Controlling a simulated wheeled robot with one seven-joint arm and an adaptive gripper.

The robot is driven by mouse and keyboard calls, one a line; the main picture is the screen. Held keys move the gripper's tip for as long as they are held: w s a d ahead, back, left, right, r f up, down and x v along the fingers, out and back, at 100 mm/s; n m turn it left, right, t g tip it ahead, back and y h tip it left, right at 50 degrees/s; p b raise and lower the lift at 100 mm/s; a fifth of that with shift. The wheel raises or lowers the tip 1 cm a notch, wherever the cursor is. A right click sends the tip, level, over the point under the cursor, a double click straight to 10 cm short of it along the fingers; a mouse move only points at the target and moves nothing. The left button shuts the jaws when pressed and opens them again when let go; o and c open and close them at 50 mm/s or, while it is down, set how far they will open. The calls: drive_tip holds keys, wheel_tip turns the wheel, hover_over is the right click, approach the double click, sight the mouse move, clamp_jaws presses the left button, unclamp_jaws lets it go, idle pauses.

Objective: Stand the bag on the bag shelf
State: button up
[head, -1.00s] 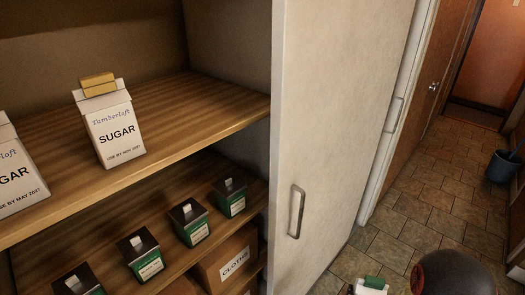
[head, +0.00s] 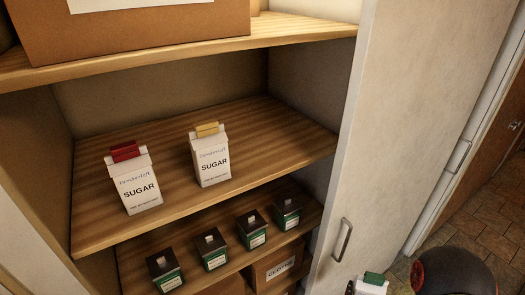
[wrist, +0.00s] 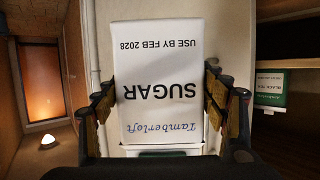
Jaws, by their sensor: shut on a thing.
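My gripper (wrist: 158,105) is shut on a white sugar bag (wrist: 160,65), with a finger on each side of it in the wrist view. The label appears upside down there and reads SUGAR, use by Feb 2028. In the head view the held bag's green clip (head: 374,279) shows at the bottom edge, beside my dark arm; the fingers are hidden there. The bag shelf (head: 270,125) is the middle wooden board. Two sugar bags stand on it: one with a red clip (head: 124,151) at left, one with a yellow clip (head: 207,129) near the middle.
A lower shelf holds several green tins (head: 287,213) and a box marked CLOTHS (head: 277,268). A cardboard box (head: 140,32) sits on the shelf above. A pale door with a handle (head: 343,240) stands at the right. The bag shelf is clear right of the yellow-clipped bag.

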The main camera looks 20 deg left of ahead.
wheel_tip(320, 180, up, 18)
drive_tip(key=p, duration=1.7)
drive_tip(key=shift+r, duration=0.25)
drive_tip(key=shift+f, duration=0.15)
